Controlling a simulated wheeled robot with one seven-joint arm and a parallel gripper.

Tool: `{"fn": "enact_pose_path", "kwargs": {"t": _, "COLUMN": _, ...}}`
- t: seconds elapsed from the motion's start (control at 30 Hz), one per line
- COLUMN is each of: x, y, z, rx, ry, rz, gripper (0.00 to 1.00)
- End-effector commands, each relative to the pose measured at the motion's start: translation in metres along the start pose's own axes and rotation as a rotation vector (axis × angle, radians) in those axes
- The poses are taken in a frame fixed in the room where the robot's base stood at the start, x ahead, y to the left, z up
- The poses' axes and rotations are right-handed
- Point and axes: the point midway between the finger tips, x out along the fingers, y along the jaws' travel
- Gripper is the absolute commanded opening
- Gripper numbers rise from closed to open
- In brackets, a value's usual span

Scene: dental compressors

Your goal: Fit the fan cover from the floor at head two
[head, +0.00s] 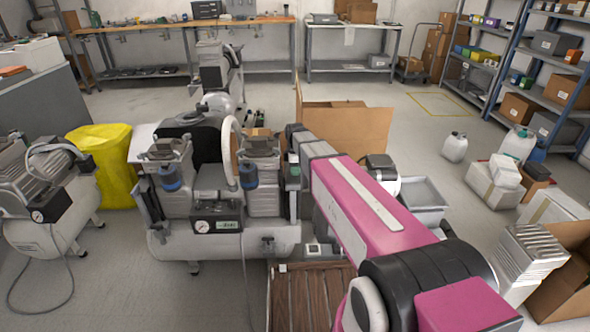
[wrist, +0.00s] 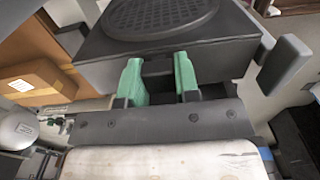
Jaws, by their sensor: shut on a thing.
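My gripper (wrist: 158,74) has two green fingers, shut on the near side of a dark fan cover (wrist: 120,45) with a round grille on top. The compressor (head: 225,238) stands in the middle of the head view, with a white tank and two ribbed heads. The left head (head: 165,185) and the right head (head: 262,172) have a dark part and a pale upright ring (head: 229,152) between them. The end of my pink arm is beside the right head's upper right side. In the head view I cannot make out the fingers or the cover clearly.
An open cardboard box (head: 350,125) stands behind my arm. Another compressor (head: 45,200) and a yellow bin (head: 105,165) are on the left. Boxes crowd the right; the floor behind is mostly clear.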

Motion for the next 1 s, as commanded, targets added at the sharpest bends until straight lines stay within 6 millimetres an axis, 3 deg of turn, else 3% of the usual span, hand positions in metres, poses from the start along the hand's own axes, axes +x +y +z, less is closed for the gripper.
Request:
{"fn": "enact_pose_path", "kwargs": {"t": 0.43, "x": 0.0017, "y": 0.0, "z": 0.0, "rx": 0.0, "ry": 0.0, "rz": 0.0, "gripper": 0.0}}
{"fn": "enact_pose_path", "kwargs": {"t": 0.47, "x": 0.0017, "y": 0.0, "z": 0.0, "rx": 0.0, "ry": 0.0, "rz": 0.0, "gripper": 0.36}}
{"fn": "enact_pose_path", "kwargs": {"t": 0.53, "x": 0.0017, "y": 0.0, "z": 0.0, "rx": 0.0, "ry": 0.0, "rz": 0.0, "gripper": 0.59}}
{"fn": "enact_pose_path", "kwargs": {"t": 0.73, "x": 0.0017, "y": 0.0, "z": 0.0, "rx": 0.0, "ry": 0.0, "rz": 0.0, "gripper": 0.59}}
{"fn": "enact_pose_path", "kwargs": {"t": 0.83, "x": 0.002, "y": 0.0, "z": 0.0, "rx": 0.0, "ry": 0.0, "rz": 0.0, "gripper": 0.85}}
{"fn": "enact_pose_path", "kwargs": {"t": 1.0, "x": 0.0019, "y": 0.0, "z": 0.0, "rx": 0.0, "ry": 0.0, "rz": 0.0, "gripper": 0.85}}
